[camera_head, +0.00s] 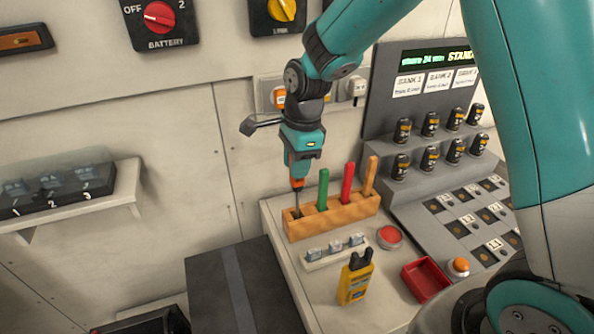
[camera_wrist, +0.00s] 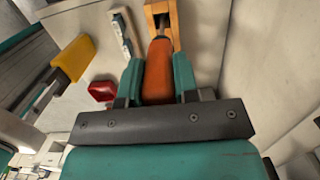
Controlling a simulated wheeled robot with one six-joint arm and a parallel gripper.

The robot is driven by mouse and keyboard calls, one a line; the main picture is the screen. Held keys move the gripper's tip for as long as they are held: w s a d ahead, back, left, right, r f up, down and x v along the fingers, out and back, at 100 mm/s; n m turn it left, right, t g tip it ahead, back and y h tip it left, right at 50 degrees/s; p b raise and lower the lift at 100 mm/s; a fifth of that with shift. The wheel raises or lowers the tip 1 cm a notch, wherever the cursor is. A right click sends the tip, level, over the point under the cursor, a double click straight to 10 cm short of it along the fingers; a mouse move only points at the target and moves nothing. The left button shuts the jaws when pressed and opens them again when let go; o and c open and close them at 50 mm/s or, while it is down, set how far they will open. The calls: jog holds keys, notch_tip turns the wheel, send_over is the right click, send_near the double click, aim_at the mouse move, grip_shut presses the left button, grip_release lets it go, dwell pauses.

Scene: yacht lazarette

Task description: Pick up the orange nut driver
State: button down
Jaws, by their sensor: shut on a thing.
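My gripper (camera_head: 298,181) points down over the left end of a wooden tool rack (camera_head: 332,220) and is shut on the orange nut driver (camera_wrist: 157,75). In the wrist view its orange handle sits between my two teal fingers (camera_wrist: 158,82). In the head view only a little of the handle shows below my fingers, and its dark shaft (camera_head: 298,203) reaches down to the rack's left end. How deep the tip sits is hidden. The rack also holds green (camera_head: 323,189), red (camera_head: 347,184) and tan-orange (camera_head: 370,176) handled tools upright to the right.
In front of the rack are a strip of small grey blocks (camera_head: 335,251), a yellow meter (camera_head: 355,277), a red button (camera_head: 389,236) and a red tray (camera_head: 426,279). A stepped stand with black cans (camera_head: 430,124) rises at right. A wall shelf (camera_head: 80,205) is at left.

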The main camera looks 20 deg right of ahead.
notch_tip(320, 180, up, 20)
jog(key=shift+f+b, duration=0.2)
jog(key=shift+b, duration=0.25)
